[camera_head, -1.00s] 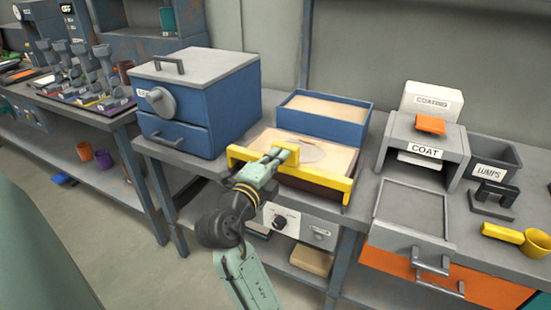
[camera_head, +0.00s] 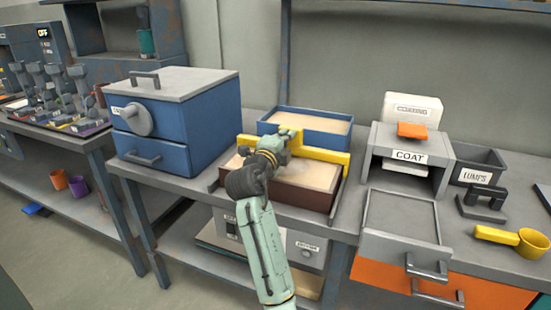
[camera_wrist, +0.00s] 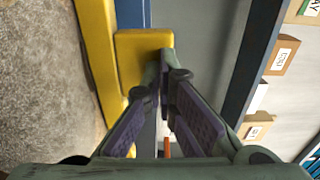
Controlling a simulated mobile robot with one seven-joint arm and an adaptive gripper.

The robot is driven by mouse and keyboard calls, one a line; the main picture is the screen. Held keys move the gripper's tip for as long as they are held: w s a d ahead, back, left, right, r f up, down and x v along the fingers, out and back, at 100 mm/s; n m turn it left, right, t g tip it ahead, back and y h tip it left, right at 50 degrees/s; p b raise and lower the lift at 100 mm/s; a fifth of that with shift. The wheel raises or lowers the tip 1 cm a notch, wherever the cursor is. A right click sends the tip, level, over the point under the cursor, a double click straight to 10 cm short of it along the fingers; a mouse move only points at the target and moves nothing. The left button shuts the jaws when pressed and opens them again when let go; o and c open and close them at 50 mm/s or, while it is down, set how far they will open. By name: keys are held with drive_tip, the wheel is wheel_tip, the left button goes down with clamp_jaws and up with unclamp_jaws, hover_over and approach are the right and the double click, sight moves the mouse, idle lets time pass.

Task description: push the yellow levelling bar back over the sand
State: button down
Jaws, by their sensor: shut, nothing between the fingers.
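The yellow levelling bar (camera_head: 322,154) lies across the back part of the brown sand box (camera_head: 300,196), just in front of the blue sand bin (camera_head: 335,124). The sand (camera_head: 290,174) in front of the bar shows pale and mostly level. My arm hides part of the sand box's left side.
A blue oven-like box (camera_head: 190,120) stands close on the left. On the right are the grey COAT housing (camera_head: 408,154), a LUMPS bin (camera_head: 478,165), a grey sliding tray (camera_head: 400,215) and a yellow scoop (camera_head: 525,241). A wall stands behind the bench.

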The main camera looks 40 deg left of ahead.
sight(292, 127)
drive_tip(key=b+x, duration=0.1)
drive_tip(key=x, duration=0.3)
drive_tip(key=shift+w+r, duration=0.1)
drive_tip(key=shift+d+r, duration=0.1)
idle(0.3)
